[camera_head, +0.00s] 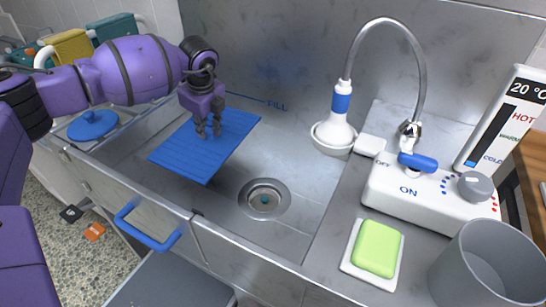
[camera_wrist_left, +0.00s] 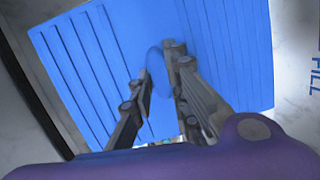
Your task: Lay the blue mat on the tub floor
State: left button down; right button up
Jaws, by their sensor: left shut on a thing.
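The blue mat (camera_head: 189,152) is a flat, ribbed sheet in the left part of the steel tub (camera_head: 300,185). My left gripper (camera_head: 210,134) is over the middle of the mat, pointing down. In the left wrist view its fingers (camera_wrist_left: 160,85) are shut on a raised blue grip on the mat (camera_wrist_left: 90,65). I cannot tell whether the mat touches the tub floor or hangs a little above it. The drain (camera_head: 264,199) lies uncovered to the right of the mat. My right gripper is not in view.
A shower head (camera_head: 333,132) on a curved hose stands at the tub's right edge. Beside it are a white control box (camera_head: 430,190), green soap (camera_head: 377,248) and a grey bucket (camera_head: 487,265). A blue handle (camera_head: 147,228) sticks out in front. The tub's right half is clear.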

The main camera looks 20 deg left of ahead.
aim_at(211, 141)
pick_arm(q)
notch_tip(211, 141, down, 11)
jog(key=shift+w+f+b, duration=0.1)
jog(key=shift+b, duration=0.3)
jog(key=c, duration=1.7)
grip_release()
jog(key=shift+o, duration=0.2)
jog(key=p+v, duration=0.1)
jog(key=v, duration=1.1)
jog(key=shift+d, duration=0.1)
